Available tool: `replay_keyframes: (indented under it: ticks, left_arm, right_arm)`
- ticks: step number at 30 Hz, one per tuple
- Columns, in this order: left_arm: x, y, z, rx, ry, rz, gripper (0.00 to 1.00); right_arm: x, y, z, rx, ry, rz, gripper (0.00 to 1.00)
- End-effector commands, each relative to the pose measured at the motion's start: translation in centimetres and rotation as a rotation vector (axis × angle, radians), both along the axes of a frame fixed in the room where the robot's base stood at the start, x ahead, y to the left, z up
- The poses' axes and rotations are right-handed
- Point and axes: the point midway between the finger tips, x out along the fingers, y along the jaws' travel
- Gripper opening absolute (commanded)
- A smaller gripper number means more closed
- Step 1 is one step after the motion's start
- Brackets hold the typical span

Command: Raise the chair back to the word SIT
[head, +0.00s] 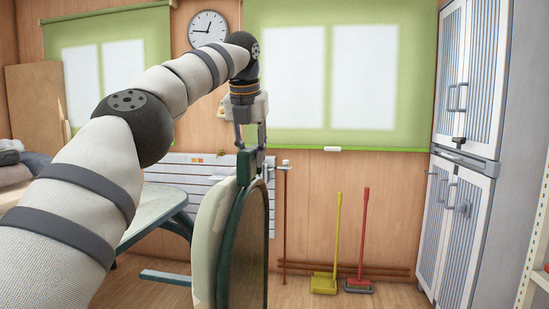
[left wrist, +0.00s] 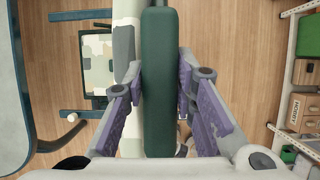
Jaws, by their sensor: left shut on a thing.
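The chair back (head: 258,250) stands near upright in the middle of the head view, nearly edge-on, with a pale padded side, a dark green edge and a brownish face. Its dark green top bar (head: 243,168) also runs lengthwise through the left wrist view (left wrist: 159,110). My left gripper (head: 251,148) points down onto this bar from above. Its purple-padded fingers, seen in the left wrist view, are shut on the bar, one on each side. The word SIT cannot be read in either view. My right gripper is not in view.
A pale table (head: 150,215) stands at the left behind my arm. A yellow dustpan (head: 324,283) and a red broom (head: 360,270) lean at the back wall. A blue-striped cabinet (head: 455,190) stands at the right. Floor between chair and cabinet is clear.

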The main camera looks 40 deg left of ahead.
Motion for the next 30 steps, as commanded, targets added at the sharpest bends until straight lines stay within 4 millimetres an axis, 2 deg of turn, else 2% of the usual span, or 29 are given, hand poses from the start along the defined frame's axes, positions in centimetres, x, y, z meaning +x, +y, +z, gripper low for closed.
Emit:
replay_keyframes:
  ticks: [3,7,20,21,23,24,30]
  left_arm:
    - [-0.8,1.3,0.1,-0.021,-0.011,0.002,0.00]
    - [-1.3,2.2,0.1,-0.032,-0.017,0.002,0.00]
    - [-1.5,2.7,0.0,-0.035,-0.021,0.007,0.00]
    - [-1.5,2.7,0.0,-0.035,-0.021,0.007,0.27]
    - [-1.5,2.7,0.0,-0.034,-0.020,0.007,0.41]
    - [-1.5,2.7,0.0,-0.035,-0.021,0.007,0.45]
    - [-1.4,2.5,0.0,-0.036,-0.021,0.002,0.45]
  right_arm:
    - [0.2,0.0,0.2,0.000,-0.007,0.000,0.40]
    - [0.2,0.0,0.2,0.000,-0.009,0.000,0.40]
    - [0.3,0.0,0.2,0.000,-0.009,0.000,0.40]
    - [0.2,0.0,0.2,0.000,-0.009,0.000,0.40]
    - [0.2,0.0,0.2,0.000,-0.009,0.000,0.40]
    - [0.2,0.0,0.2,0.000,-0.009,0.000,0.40]
    - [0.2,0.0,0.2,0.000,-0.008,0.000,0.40]
